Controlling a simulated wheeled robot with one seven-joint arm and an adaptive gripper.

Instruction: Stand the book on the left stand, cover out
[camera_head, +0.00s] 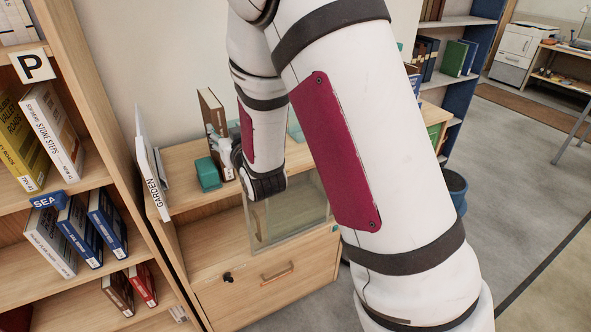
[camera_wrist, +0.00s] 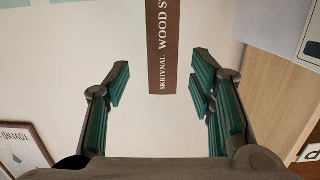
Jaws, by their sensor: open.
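A brown book (camera_head: 209,112) stands upright on top of the wooden cabinet, close to the wall. In the wrist view its brown spine (camera_wrist: 163,45) shows the white words "SKRIVNAL" and "WOOD S", the rest cut off by the frame edge. My gripper (camera_wrist: 158,88) is open, with its teal-padded fingers on either side of the spine's lower end in the picture. I cannot tell whether they touch it. In the head view my gripper (camera_head: 222,146) is beside the book, partly hidden by my arm. I cannot make out the left stand clearly.
A book marked "GARDEN" (camera_head: 151,177) leans at the cabinet's left end, near the tall bookcase (camera_head: 84,90). A teal block (camera_head: 207,173) sits before the brown book. A see-through panel (camera_head: 290,215) is at the cabinet's front. My arm hides the cabinet's right part.

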